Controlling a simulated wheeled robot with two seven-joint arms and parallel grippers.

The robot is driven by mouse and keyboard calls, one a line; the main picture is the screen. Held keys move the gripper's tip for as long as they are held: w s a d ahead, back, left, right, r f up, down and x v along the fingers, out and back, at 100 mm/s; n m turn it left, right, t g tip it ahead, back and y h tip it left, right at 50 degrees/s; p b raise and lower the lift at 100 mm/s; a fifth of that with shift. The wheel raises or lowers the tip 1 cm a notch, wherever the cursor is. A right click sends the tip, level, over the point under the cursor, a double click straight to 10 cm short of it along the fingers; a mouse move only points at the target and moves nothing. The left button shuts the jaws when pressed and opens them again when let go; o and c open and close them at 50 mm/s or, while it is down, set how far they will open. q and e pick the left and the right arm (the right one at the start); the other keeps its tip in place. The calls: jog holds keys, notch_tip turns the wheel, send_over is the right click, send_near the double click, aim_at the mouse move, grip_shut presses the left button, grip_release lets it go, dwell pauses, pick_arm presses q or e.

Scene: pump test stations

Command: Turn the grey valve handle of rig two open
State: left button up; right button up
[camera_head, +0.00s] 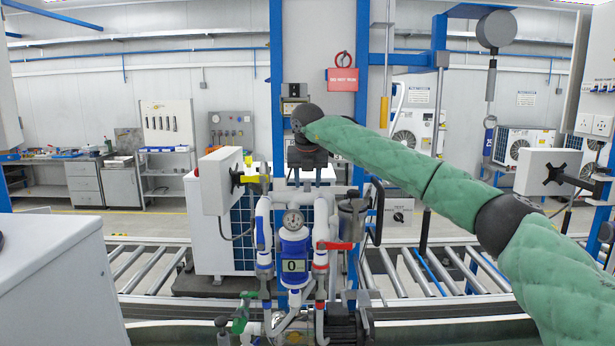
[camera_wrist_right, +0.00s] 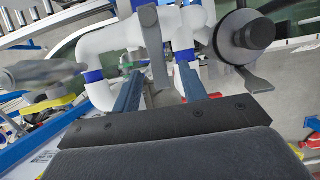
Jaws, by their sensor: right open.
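My right gripper (camera_head: 305,166) points down over the white pipework (camera_head: 322,205) of the rig in the middle. In the right wrist view its two blue fingers (camera_wrist_right: 160,90) are apart. A flat grey bar, which looks like the grey valve handle (camera_wrist_right: 152,45), stands in the gap between them, in front of the white pipes. I cannot tell whether a finger touches it. No label naming rig two can be read. My left gripper is not in view.
Close by are a red handle (camera_head: 336,245), a grey canister (camera_head: 353,215), a yellow handle (camera_head: 252,180) and a green handle (camera_head: 241,318). A blue meter (camera_head: 294,245) shows 0. A blue post (camera_head: 277,80) rises behind. A white cabinet (camera_head: 55,280) stands front left.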

jog(key=shift+s+f, duration=0.15)
jog(key=shift+s, duration=0.05)
jog(key=shift+w+f, duration=0.25)
jog(key=shift+f, duration=0.05)
jog(key=c, duration=0.5)
grip_shut()
